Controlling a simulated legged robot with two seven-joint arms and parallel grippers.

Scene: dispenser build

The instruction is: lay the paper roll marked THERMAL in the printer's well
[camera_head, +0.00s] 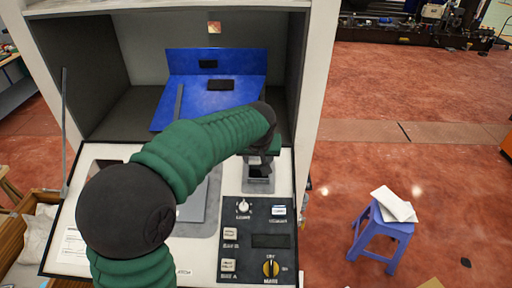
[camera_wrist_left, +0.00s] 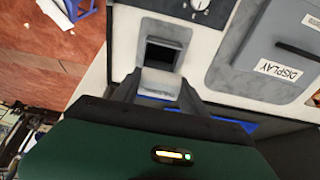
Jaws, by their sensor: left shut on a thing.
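My left gripper (camera_head: 262,162) reaches over the panel from the left and is shut on a white paper roll (camera_wrist_left: 160,83), which shows between its fingers in the left wrist view. No marking can be read on the roll. The printer's well (camera_head: 258,186) is a grey-framed dark opening on the panel, just below the gripper in the head view. In the left wrist view the well (camera_wrist_left: 162,54) lies just beyond the roll, and its visible part looks empty. The gripper hides part of the well in the head view. My right gripper is not in view.
The panel carries a block of knobs and switches (camera_head: 258,240) below the well. A grey part labelled DISPLAY (camera_wrist_left: 275,68) lies beside it. A blue tray (camera_head: 215,62) stands in the open cabinet behind. A blue stool (camera_head: 384,238) with white packets stands right.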

